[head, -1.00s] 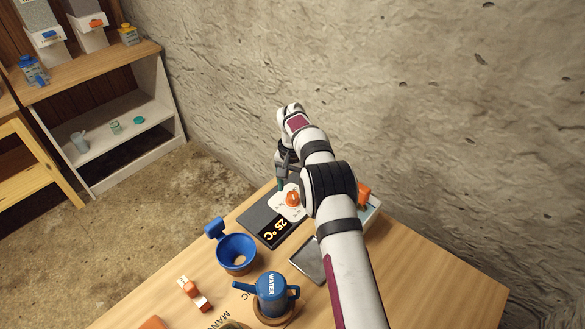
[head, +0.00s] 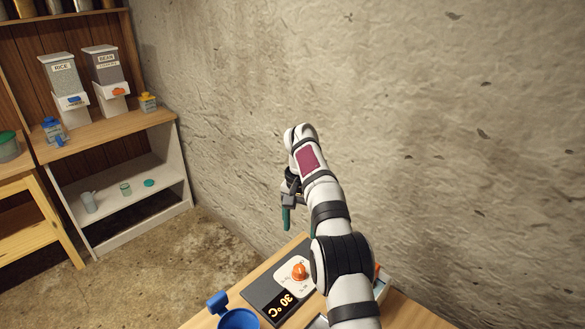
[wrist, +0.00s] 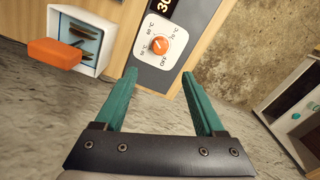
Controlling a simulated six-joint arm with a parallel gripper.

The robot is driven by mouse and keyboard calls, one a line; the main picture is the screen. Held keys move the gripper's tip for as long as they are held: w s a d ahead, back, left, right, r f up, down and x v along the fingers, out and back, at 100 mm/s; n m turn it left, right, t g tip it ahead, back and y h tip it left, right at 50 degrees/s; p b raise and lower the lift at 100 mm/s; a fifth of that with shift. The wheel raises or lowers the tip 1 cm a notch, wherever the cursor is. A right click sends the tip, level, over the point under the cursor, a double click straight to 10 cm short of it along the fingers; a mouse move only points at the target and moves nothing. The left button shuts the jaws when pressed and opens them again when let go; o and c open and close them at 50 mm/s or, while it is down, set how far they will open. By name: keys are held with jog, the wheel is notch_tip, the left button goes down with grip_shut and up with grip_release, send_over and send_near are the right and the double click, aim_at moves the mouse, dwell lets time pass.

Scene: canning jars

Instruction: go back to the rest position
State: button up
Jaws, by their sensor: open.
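My gripper (head: 286,218) is raised above the far edge of the table, its teal fingers pointing down in the head view. In the wrist view my gripper (wrist: 160,102) has its two teal fingers spread apart with nothing between them. Below and apart from it is a dark heater panel (head: 262,296) with an orange knob (head: 300,271) on a white dial plate. The panel's display reads 30 °C in the head view. The knob also shows in the wrist view (wrist: 159,45), ahead of the fingertips.
A blue funnel (head: 238,319) stands at the bottom edge of the head view. A white box with an orange handle (wrist: 54,54) is beside the panel. A shelf (head: 130,128) with rice and bean dispensers stands at left. The rough wall (head: 450,130) is close behind my arm.

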jog(key=s+d+r+y, duration=0.1)
jog(key=s+r, duration=0.5)
jog(key=s, duration=0.3)
jog(key=s+d+r, duration=0.2)
jog(key=s+r, duration=0.3)
jog(key=s, duration=0.4)
jog(key=s+f, duration=0.3)
jog(key=s, duration=0.9)
jog(key=s+f, duration=0.4)
jog(key=s, duration=0.8)
jog(key=shift+s+a+m+y, duration=0.2)
jog(key=shift+m+y, duration=0.1)
jog(key=shift+y, duration=0.1)
